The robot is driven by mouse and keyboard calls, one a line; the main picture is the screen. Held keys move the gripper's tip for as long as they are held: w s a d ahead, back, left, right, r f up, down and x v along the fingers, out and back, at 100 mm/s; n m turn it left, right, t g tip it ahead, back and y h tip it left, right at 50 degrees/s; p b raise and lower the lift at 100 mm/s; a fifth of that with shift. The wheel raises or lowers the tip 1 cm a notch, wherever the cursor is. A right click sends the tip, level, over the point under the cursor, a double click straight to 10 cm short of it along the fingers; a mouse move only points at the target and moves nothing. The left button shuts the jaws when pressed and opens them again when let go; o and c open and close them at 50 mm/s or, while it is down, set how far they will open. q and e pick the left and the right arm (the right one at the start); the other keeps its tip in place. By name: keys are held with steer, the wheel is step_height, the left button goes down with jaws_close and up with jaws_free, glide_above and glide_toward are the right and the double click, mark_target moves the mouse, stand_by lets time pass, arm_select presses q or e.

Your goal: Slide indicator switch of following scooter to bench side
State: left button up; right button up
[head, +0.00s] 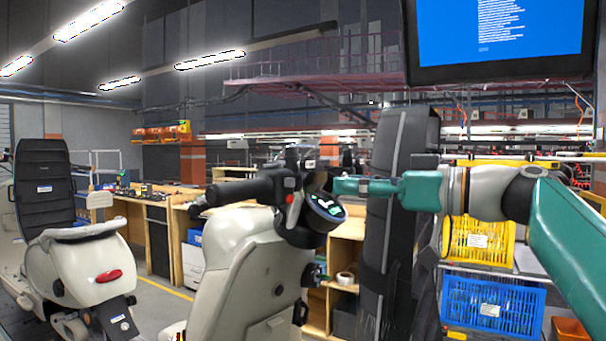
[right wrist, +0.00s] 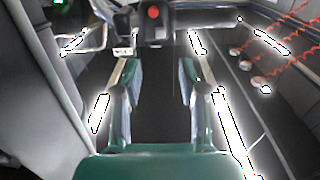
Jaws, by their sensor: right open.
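The following scooter (head: 245,248), pale beige, stands in the middle of the head view with its handlebar and lit dash display (head: 327,205) toward the right. Its black handlebar grip (head: 235,190) points left, and beside it is a switch housing (head: 289,186) with a red button. The right wrist view shows the housing with its red button (right wrist: 153,13) at the top, beyond the fingertips. The indicator switch itself is too small to make out. My right gripper (head: 338,186) is open, close to the housing; its two fingers (right wrist: 157,75) are apart with nothing between them. My left gripper is out of view.
Another scooter (head: 90,255) with a black seat stands at the left. A wooden workbench (head: 158,235) runs behind. A tall dark padded column (head: 392,220) stands just behind my right gripper. Yellow (head: 480,243) and blue (head: 492,305) crates sit on a rack at the right.

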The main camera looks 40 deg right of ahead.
mark_target(293, 181)
steer(key=p+x, duration=0.3)
steer(key=x, duration=0.6)
steer(key=shift+r, duration=0.1)
steer(key=shift+w+a+p, duration=0.1)
steer(key=shift+w+p, duration=0.25)
jaws_close()
